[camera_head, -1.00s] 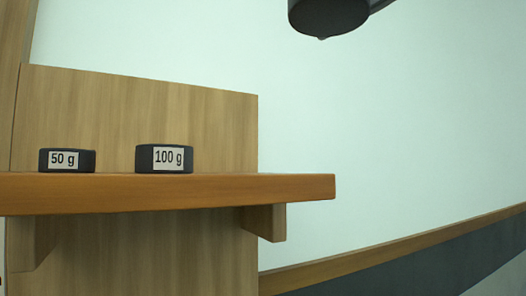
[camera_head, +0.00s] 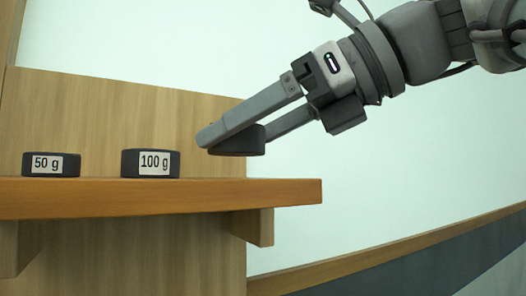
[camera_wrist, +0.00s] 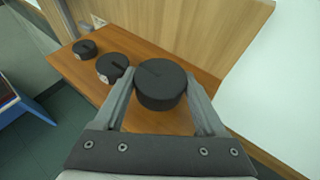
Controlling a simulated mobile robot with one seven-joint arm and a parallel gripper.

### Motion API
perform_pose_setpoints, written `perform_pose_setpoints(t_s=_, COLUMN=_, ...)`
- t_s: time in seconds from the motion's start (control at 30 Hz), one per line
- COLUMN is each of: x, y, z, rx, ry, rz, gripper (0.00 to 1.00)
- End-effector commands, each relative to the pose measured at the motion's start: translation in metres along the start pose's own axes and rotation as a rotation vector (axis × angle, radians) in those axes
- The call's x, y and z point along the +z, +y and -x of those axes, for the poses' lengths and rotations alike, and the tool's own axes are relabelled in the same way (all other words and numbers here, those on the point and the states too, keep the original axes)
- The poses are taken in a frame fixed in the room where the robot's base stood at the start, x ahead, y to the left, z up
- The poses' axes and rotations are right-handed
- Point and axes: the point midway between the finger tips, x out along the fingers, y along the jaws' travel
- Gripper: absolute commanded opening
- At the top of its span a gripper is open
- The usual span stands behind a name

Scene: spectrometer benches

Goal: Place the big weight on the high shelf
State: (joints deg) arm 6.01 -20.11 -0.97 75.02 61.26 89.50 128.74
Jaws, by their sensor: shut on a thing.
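My gripper (camera_head: 232,138) is shut on a dark round weight (camera_head: 238,141), held in the air just above the wooden shelf (camera_head: 270,193). The held weight (camera_wrist: 160,84) also shows between the fingers in the wrist view; no label shows on it. In the head view the 100 g weight (camera_head: 150,164) stands on the shelf to the left of the gripper, and the 50 g weight (camera_head: 50,165) stands farther left. In the wrist view both standing weights, the 100 g (camera_wrist: 112,67) and the 50 g (camera_wrist: 84,49), are left of the held one.
A wooden back panel (camera_head: 110,115) rises behind the shelf. The shelf's right end, below and right of the held weight, is bare. A blue-edged object (camera_wrist: 20,110) stands on the floor at the left in the wrist view.

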Motion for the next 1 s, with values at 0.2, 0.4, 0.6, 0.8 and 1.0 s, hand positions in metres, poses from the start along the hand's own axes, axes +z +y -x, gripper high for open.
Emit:
perform_pose_setpoints(t_s=0.2, x=-0.016, y=0.001, z=-0.006, rx=0.001, ry=-0.001, rz=0.000, gripper=0.05)
perform_pose_setpoints(t_s=0.4, x=-0.017, y=0.001, z=-0.007, rx=0.000, ry=-0.002, rz=0.002, gripper=0.05)
perform_pose_setpoints(t_s=0.6, x=-0.020, y=0.001, z=-0.008, rx=0.001, ry=-0.001, rz=0.001, gripper=0.05)
perform_pose_setpoints(t_s=0.8, x=-0.022, y=0.000, z=-0.009, rx=0.001, ry=0.000, rz=0.000, gripper=0.93)
perform_pose_setpoints(t_s=1.0, x=-0.022, y=0.000, z=-0.009, rx=0.001, ry=0.000, rz=0.000, gripper=1.00)
